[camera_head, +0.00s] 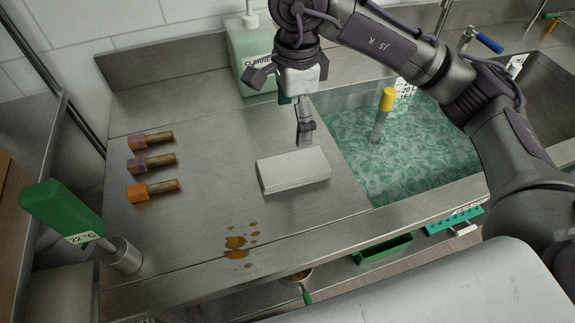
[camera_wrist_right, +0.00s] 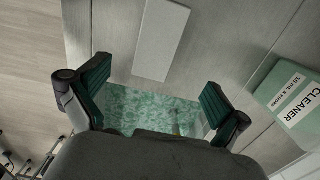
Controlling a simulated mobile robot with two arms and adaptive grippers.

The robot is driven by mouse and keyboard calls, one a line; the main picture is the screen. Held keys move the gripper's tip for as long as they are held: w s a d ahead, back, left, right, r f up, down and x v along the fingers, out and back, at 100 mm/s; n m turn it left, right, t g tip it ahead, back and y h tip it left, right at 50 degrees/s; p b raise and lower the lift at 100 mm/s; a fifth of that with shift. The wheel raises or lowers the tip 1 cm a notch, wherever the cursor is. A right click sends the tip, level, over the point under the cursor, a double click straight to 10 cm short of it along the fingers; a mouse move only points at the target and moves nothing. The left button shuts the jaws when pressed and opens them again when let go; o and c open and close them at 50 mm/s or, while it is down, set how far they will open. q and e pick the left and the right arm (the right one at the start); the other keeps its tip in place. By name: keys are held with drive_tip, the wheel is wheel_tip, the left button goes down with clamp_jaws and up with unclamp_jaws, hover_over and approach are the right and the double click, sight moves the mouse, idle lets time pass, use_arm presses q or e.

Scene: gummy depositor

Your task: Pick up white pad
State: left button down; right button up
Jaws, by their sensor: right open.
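The white pad (camera_head: 292,169) is a flat rectangular block lying on the steel counter, left of the basin of green liquid. It also shows in the right wrist view (camera_wrist_right: 161,40), beyond and between the fingers. My right gripper (camera_head: 304,138) is above the counter just behind the pad in the head view. In the right wrist view its two green-padded fingers (camera_wrist_right: 150,91) are spread wide, with nothing between them. The gripper does not hold the pad. My left gripper is not in view.
A cleaner bottle (camera_head: 250,55) stands behind the right gripper. The basin of green liquid (camera_head: 425,140) holds a yellow-topped tool (camera_head: 387,100). Several brown spots (camera_head: 236,243) mark the counter in front of the pad. Three small brushes (camera_head: 152,163) and a green thermometer (camera_head: 65,212) are at left.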

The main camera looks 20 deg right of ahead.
drive_tip(key=p, duration=0.1)
hover_over(293, 165)
drive_tip(key=f, duration=0.8)
drive_tip(key=shift+w+d, duration=0.15)
drive_tip(key=shift+d, duration=0.05)
drive_tip(key=f+p, duration=0.1)
drive_tip(key=f, duration=0.1)
drive_tip(key=f+p, duration=0.1)
drive_tip(key=f, duration=0.1)
drive_tip(key=shift+a+f, duration=0.2)
drive_tip(key=shift+f, duration=0.55)
drive_tip(key=c, duration=1.1)
drive_tip(key=shift+r, duration=0.2)
